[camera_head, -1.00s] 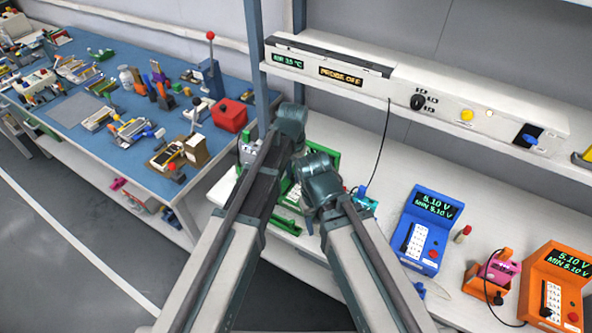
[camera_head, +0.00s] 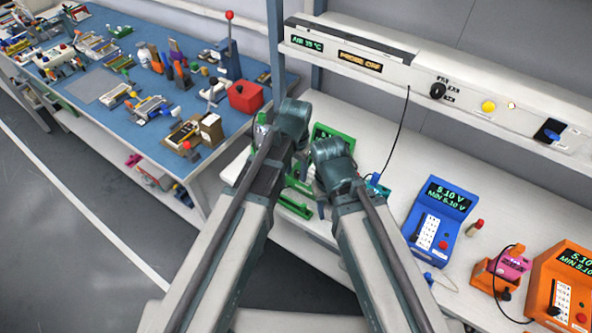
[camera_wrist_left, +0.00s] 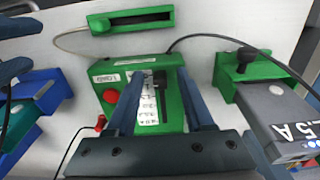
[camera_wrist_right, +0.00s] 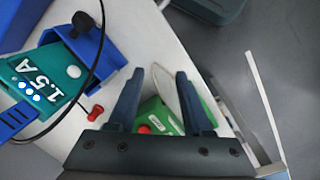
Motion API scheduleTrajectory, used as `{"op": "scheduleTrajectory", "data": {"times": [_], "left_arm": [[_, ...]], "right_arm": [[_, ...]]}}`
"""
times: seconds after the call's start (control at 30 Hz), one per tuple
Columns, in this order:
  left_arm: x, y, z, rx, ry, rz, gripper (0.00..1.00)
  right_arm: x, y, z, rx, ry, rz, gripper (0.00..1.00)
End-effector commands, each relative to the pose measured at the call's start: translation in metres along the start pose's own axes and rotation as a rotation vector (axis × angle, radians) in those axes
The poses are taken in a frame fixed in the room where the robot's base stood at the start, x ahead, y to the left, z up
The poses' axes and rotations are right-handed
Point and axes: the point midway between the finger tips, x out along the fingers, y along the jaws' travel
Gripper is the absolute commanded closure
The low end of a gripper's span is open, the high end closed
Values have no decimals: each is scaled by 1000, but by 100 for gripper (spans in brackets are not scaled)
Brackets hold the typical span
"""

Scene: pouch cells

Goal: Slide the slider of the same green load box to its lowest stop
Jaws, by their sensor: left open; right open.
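The green load box (camera_wrist_left: 172,105) is central in the left wrist view, with a red button (camera_wrist_left: 110,97) and a white scale (camera_wrist_left: 147,104). Its dark slider knob (camera_wrist_left: 158,79) is at the scale's end away from the gripper base. My left gripper (camera_wrist_left: 160,74) is open, its fingers on either side of the knob; contact cannot be told.
A green holder with a grey cell (camera_wrist_left: 280,115) stands right of the load box in the left wrist view. A blue holder with a teal cell (camera_wrist_right: 45,85) lies left in the right wrist view. Blue (camera_head: 436,215) and orange (camera_head: 562,285) load boxes stand further right on the shelf.

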Motion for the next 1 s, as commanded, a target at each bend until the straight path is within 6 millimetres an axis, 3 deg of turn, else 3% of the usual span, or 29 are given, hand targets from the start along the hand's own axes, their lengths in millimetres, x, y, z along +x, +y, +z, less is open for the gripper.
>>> {"op": "scheduleTrajectory", "data": {"times": [0.37,1.0], "left_arm": [[-19,0,-1,0,1,0,48],[-114,0,0,0,0,0,48]], "right_arm": [[-19,2,1,0,0,0,50],[-113,11,7,-1,0,0,50]]}}
